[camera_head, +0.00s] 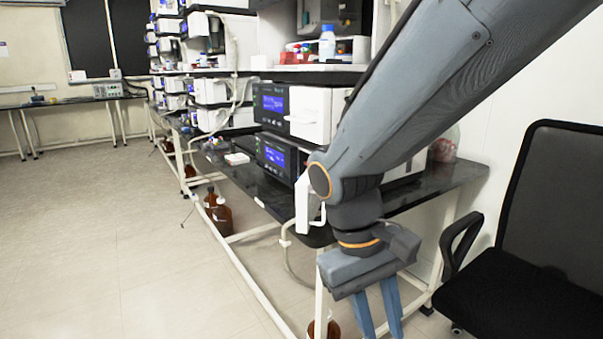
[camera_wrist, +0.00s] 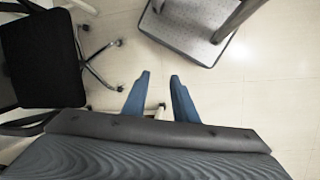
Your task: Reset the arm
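My gripper (camera_head: 378,312) hangs pointing down at the end of my grey arm, in front of the lab bench at the right of the head view. Its two blue fingers are apart with nothing between them. In the wrist view my gripper (camera_wrist: 160,82) also shows two separate blue fingers over the pale tiled floor. The fingertips touch nothing that I can see. The lowest part of the fingers is cut off by the bottom edge of the head view.
A black office chair (camera_head: 523,270) stands right of my gripper; it also shows in the wrist view (camera_wrist: 42,62). The dark bench (camera_head: 270,190) carries stacked instruments (camera_head: 285,105). Brown bottles (camera_head: 222,217) stand under it. The floor (camera_head: 100,230) at left is clear.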

